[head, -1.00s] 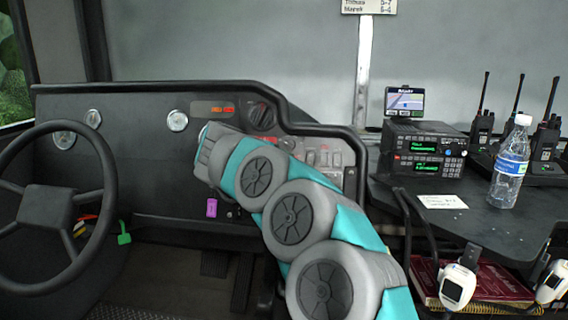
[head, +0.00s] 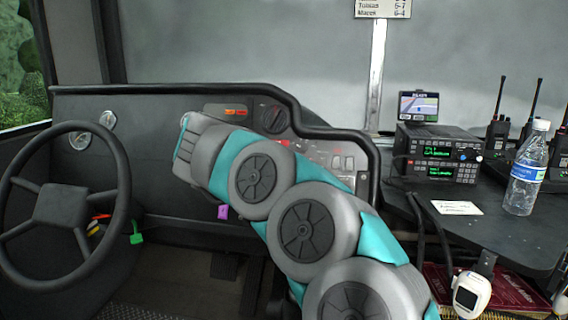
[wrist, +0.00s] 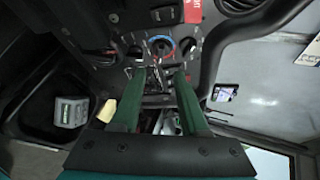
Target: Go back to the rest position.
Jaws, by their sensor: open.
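My gripper (wrist: 158,88) shows in the wrist view as two green fingers held apart, with nothing between them. It faces the dashboard controls, among them a round dial with a red and blue ring (wrist: 160,46). In the head view my grey and teal arm reaches across the dashboard (head: 160,100) and its end lies in front of the panel. The gripper's fingers are hidden there. How far the fingers are from the panel I cannot tell.
A steering wheel (head: 65,205) stands at the left. On the right a dark desk (head: 480,230) carries a radio unit (head: 440,152), a small screen (head: 418,106), a water bottle (head: 526,170) and several handheld radios. A purple tag (head: 223,212) and green tag (head: 136,233) hang below the dash.

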